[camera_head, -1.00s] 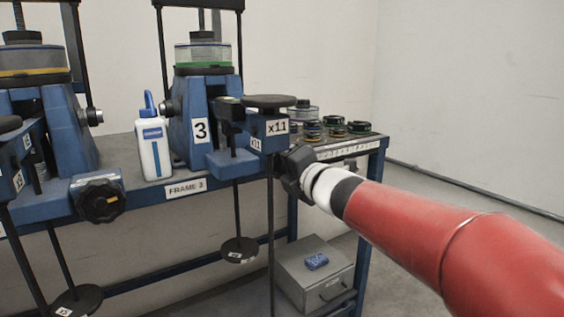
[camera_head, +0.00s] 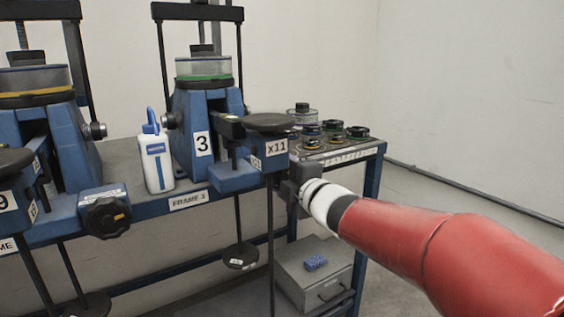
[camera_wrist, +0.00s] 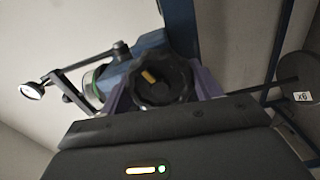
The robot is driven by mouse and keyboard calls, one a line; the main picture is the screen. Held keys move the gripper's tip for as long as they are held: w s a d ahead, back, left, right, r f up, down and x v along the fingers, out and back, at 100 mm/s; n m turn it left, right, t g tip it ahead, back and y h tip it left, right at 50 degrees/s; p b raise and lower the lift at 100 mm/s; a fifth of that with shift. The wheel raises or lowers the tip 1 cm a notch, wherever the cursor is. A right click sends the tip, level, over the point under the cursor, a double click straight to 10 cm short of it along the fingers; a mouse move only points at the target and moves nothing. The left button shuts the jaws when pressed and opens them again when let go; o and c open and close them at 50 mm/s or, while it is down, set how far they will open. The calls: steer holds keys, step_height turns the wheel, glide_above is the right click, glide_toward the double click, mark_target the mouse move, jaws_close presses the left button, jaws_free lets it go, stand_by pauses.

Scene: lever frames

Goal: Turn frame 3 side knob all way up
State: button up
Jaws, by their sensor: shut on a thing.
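Frame 3 (camera_head: 185,140) is a blue lever frame with a "3" label, standing on the blue bench. Its lever end carries a black round plate (camera_head: 268,122) above an "x11" label. My gripper (camera_head: 295,187) is at the right end of this frame, below the plate. In the wrist view, the black lobed knob (camera_wrist: 150,92) with a yellow mark sits between the two purple-grey fingers of my gripper (camera_wrist: 160,90), which is shut on it. In the head view the gripper and wrist hide the knob.
A white bottle with a blue top (camera_head: 156,160) stands left of frame 3. Another frame with a black knob (camera_head: 105,212) is farther left. Several small round weights (camera_head: 335,130) lie on the bench's right end. A grey box (camera_head: 315,270) is below. The right-hand floor is clear.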

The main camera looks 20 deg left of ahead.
steer(key=shift+a+r+m+p, duration=0.1)
steer(key=shift+r+m+p, duration=0.2)
steer(key=shift+m, duration=0.4)
steer(key=o, duration=1.3)
steer(key=shift+a+f, duration=0.1)
steer(key=shift+f, duration=0.2)
steer(key=shift+b, duration=0.3)
steer(key=shift+b+v, duration=0.4)
steer(key=shift+v, duration=2.7)
steer(key=shift+w, duration=0.15)
